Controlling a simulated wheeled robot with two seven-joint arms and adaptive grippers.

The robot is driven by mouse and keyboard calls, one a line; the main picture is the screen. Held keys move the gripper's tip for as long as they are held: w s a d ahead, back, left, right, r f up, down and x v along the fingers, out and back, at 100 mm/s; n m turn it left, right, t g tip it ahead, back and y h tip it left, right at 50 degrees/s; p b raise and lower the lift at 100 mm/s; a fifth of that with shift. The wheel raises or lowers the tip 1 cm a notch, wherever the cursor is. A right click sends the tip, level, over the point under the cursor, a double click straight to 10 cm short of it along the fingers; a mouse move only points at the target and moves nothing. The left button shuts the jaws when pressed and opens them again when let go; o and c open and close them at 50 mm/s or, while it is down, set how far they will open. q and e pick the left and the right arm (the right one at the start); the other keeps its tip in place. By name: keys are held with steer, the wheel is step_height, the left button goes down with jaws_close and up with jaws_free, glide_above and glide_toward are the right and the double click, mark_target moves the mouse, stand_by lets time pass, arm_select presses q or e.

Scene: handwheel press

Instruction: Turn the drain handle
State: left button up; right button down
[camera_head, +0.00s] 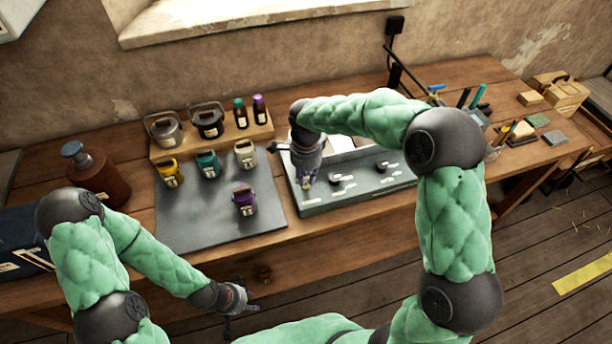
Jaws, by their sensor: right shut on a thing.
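A grey panel unit (352,194) lies on the wooden bench, with black knobs (336,180) and (382,166) and small white labels on its top. My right gripper (308,184) points down at the left part of this panel. It is shut on a small part there, which I take as the drain handle; the gripper hides most of it, so its angle cannot be told. My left gripper (250,302) hangs low in front of the bench, away from the panel and holding nothing visible. Its finger opening is too small to judge.
Several small labelled pots stand left on a dark mat (185,225) and a wooden riser (262,132). A brown bottle (97,180) is at far left. Pens, blocks and a wooden box (558,95) are at right. My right forearm passes over the panel's back.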

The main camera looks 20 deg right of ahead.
mark_target(306, 179)
steer(key=c, duration=1.1)
jaws_free()
steer(key=shift+c, duration=0.2)
step_height(306, 179, up, 12)
